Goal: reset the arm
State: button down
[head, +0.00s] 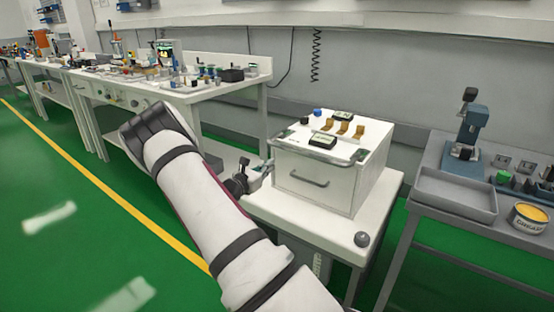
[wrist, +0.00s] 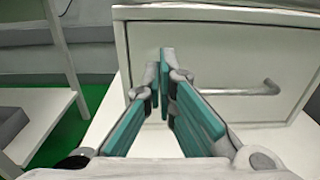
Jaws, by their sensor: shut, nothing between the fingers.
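My white arm reaches up from the bottom of the head view and bends over at its dark elbow. My gripper (wrist: 165,58) shows in the wrist view with its teal-padded fingers together and nothing between them. It points at the front of a white drawer cabinet (wrist: 285,60), left of the drawer's bar handle (wrist: 240,90). In the head view my gripper (head: 266,168) is small and partly hidden, at the left side of the white cabinet (head: 340,190). I cannot tell whether the fingertips touch the cabinet front. The drawer (head: 312,178) looks closed.
A grey cart (head: 425,212) at right holds a tray, a yellow-topped tin (head: 528,217) and a blue device (head: 470,130). A cluttered bench (head: 225,92) stands behind left. Green floor is open at left.

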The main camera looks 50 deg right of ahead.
jog(key=a+p, duration=0.1)
jog(key=a, duration=0.6)
jog(key=shift+s, duration=0.3)
jog(key=shift+r, duration=0.1)
jog(key=s+a+r+m+g+y, duration=0.3)
jog(key=s+a+r+m+y, duration=0.1)
jog(key=s+a+r+m, duration=0.35)
jog(key=s+a+r+m+g+y, duration=0.35)
jog(key=s+a+r+m, duration=0.2)
jog(key=s+r, duration=0.35)
jog(key=s+a+r+m+t+y, duration=0.2)
jog(key=s+a+m+t+y, duration=0.65)
jog(key=s+a, duration=1.5)
notch_tip(320, 180, up, 27)
jog(key=w+a+n+t+y+p, duration=0.1)
jog(key=n+y+p, duration=0.1)
jog(key=p, duration=2.3)
jog(key=shift+w+n+p, duration=0.3)
jog(key=shift+w+n, duration=0.05)
